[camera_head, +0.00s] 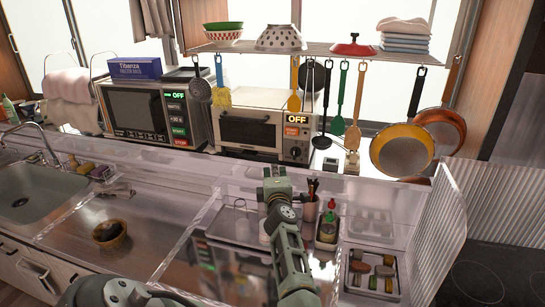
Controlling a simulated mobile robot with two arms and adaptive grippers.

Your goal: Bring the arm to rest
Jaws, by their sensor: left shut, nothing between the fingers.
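My left arm (292,258), green-grey, reaches up over the counter from the bottom of the head view. Its left gripper (276,174) points away from me, toward the toaster oven, with its fingers shut and empty. It hangs over the clear dish dryer (205,222) and appears apart from the things around it. The fingertips are small and partly hidden by the wrist. My right gripper is not in view.
A brown bowl (110,234) sits on the left counter beside the sink (35,190). Right of my arm stand a utensil cup (310,209), bottles (329,217) and a tray (373,270). Behind are a microwave (145,112), toaster oven (262,130) and hanging pans (402,150).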

